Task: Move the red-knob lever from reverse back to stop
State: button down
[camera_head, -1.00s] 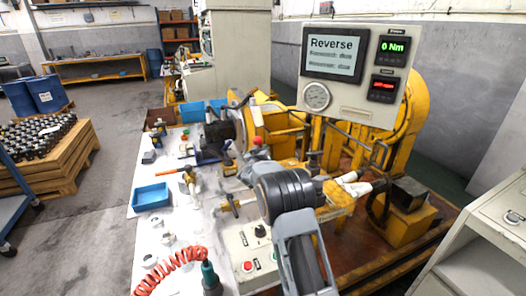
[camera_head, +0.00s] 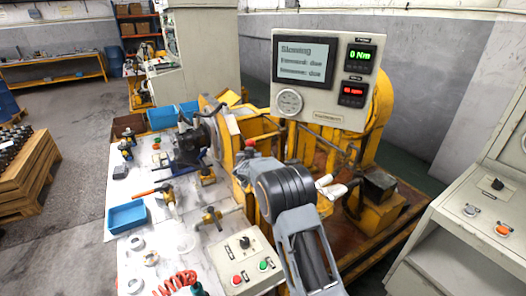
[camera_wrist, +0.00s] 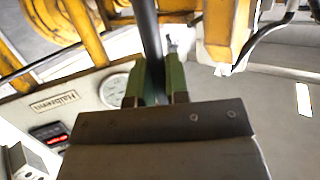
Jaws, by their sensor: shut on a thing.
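The lever's red knob (camera_head: 250,142) shows in the head view just above and left of my dark wrist, in front of the yellow machine frame. Most of the lever below it is hidden by my arm. In the wrist view my gripper (camera_wrist: 164,78) has its two green fingers shut around the lever's dark rod (camera_wrist: 150,35), which runs up out of the picture. The knob is not seen in that view. The display (camera_head: 304,62) at the machine appears to read "Slowing", with smaller lines below; the upper readout (camera_head: 361,59) shows 0 Nm.
The display panel with its round gauge (camera_head: 289,102) stands close behind my arm. A control box (camera_head: 245,262) with buttons and a black knob is left of my arm. A white bench to the left holds a blue tray (camera_head: 128,216) and tools. A grey console (camera_head: 482,205) stands right.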

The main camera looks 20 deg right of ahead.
dwell(0.3)
jog(key=c, duration=1.1)
grip_release()
jog(key=b+v, duration=0.1)
jog(key=v, duration=1.2)
jog(key=shift+s, duration=0.35)
jog(key=shift+r, duration=0.1)
